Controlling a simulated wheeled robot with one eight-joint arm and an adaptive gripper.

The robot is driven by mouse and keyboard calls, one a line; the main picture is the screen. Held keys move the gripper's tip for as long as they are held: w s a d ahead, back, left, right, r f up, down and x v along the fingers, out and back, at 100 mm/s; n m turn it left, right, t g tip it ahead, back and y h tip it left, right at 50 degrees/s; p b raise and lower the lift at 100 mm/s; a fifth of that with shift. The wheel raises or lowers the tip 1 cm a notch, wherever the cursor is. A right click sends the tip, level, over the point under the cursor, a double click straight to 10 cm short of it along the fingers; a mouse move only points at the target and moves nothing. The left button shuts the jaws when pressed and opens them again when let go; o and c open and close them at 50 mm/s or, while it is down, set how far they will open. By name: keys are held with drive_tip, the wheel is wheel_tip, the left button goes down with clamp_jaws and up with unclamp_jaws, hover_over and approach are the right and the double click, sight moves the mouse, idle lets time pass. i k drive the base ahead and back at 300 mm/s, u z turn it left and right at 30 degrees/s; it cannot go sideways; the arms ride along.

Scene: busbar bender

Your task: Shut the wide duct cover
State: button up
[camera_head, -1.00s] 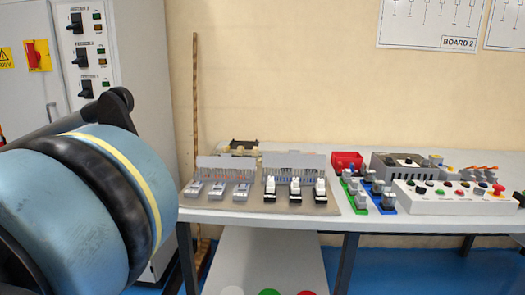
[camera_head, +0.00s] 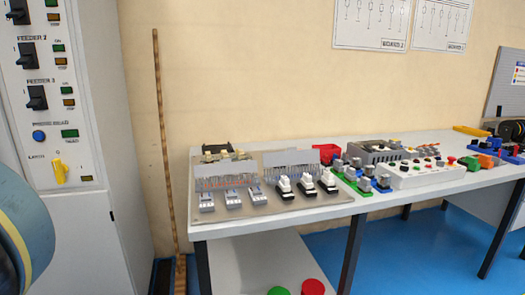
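Two grey duct covers stand tilted up on a tan panel (camera_head: 270,207) on the table. The left cover (camera_head: 224,169) has a row of red-marked slots below it. The right cover (camera_head: 290,157) has dark and blue-grey slots below it. Both look raised rather than flat. My gripper is out of view. Only a blue-grey link of my arm shows at the lower left edge, well apart from the panel.
Grey clamps (camera_head: 233,197) and black-and-white modules (camera_head: 306,184) line the panel's front. A switch cabinet (camera_head: 85,235) and a brown pole (camera_head: 165,140) are at left.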

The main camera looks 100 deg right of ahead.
sight(293, 156)
drive_tip(key=i, duration=1.7)
drive_tip(key=z, duration=4.8)
drive_tip(key=i, duration=1.05)
drive_tip(key=u, duration=0.05)
